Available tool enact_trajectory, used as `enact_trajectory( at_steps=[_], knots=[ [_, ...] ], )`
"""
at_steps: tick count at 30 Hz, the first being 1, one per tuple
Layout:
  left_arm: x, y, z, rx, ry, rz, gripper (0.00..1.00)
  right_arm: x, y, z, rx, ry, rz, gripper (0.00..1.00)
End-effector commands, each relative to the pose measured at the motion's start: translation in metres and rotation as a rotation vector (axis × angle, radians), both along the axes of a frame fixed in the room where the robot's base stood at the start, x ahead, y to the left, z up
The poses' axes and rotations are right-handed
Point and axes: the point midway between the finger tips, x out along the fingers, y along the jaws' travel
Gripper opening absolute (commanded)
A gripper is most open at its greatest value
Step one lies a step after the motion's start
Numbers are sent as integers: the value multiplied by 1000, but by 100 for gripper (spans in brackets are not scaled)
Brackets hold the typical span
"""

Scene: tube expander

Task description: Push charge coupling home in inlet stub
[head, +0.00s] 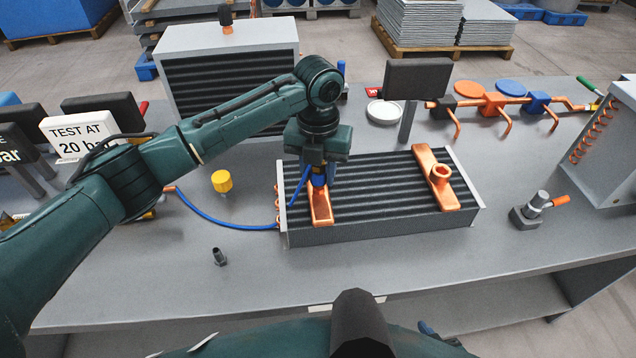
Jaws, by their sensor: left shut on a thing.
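A finned coil block (380,185) lies on the bench with two copper headers across its top. The left copper header (321,208) sits under my left gripper (318,172), which points down and is shut on the blue charge coupling (320,180). The coupling is at the header's upper part, where the inlet stub is hidden by the gripper and coupling. I cannot tell how deep the coupling sits. The right header (434,178) has an open copper ring stub. My right gripper is not in view.
A yellow cap (221,181) and small dark fitting (219,257) stand left. A tool with an orange handle (535,207) lies right. A larger finned unit (225,80) stands behind. The front bench is mostly clear.

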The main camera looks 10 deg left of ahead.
Motion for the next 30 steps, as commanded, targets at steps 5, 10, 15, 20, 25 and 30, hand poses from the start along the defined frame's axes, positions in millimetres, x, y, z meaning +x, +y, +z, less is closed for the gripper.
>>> enact_trajectory(
  at_steps=[5, 10, 15, 20, 25, 30],
  knots=[
    [0, 0, -5, 1, 2, 0, 0, 0, 0, 0, 0, 0, 0, 36],
    [0, 0, -5, 1, 1, 0, 45, 0, 0, 0, 0, 0, 0, 36],
    [0, 0, -5, 0, 1, 0, 58, 0, 0, 0, -1, 0, 1, 36],
    [0, 0, -4, 0, 1, 0, 59, 0, 0, 0, -1, 0, 1, 36],
    [0, 0, -4, 0, 1, 0, 72, 0, 0, 0, -1, 0, 1, 36],
    [0, 0, -4, 0, 1, 0, 77, 0, 0, 0, -1, 0, 1, 36]
  ],
)
